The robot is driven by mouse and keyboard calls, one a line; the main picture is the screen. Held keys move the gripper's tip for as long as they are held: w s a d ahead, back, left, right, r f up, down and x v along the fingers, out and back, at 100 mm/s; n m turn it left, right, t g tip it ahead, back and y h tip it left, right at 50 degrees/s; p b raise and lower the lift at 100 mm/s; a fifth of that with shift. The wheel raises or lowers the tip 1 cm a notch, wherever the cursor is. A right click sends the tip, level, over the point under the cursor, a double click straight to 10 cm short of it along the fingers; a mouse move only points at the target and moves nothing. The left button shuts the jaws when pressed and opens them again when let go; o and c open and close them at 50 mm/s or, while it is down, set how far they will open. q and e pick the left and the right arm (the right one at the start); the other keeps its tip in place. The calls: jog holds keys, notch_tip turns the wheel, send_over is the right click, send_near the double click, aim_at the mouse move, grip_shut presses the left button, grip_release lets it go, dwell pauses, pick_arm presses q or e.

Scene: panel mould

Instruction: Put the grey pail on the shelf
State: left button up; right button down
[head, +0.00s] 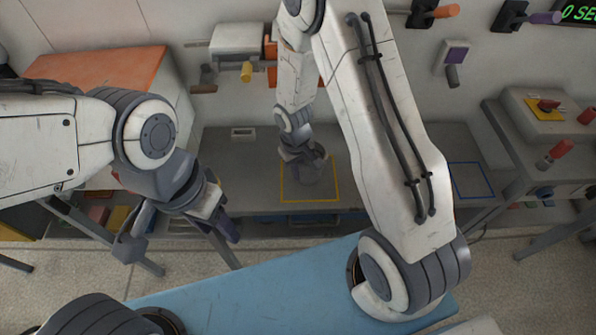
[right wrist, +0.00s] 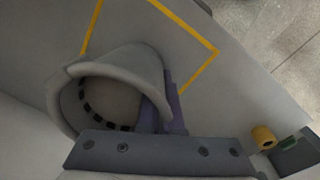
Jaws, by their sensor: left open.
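The grey pail (head: 308,173) is at the yellow-outlined square on the grey worktop, partly hidden by my right gripper. In the right wrist view the pail (right wrist: 110,62) shows its open mouth with dark marks inside, and it overlaps the yellow outline. My right gripper (head: 304,158) is at the pail's rim. Its purple fingers (right wrist: 162,112) are close together, one on each side of the pail's wall, and look shut on it. My left gripper (head: 180,236) is open and empty, in front of the worktop at the left.
A yellow outline (head: 283,200) marks the worktop (head: 235,185); a blue outline (head: 471,180) lies further right. An orange-topped cabinet (head: 100,66) stands at the left, and a control box (head: 535,115) with a red knob at the right. Wall holders hang behind.

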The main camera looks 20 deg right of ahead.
jog(key=shift+f, duration=0.2)
jog(key=c, duration=1.1)
grip_release()
jog(key=shift+r, duration=0.1)
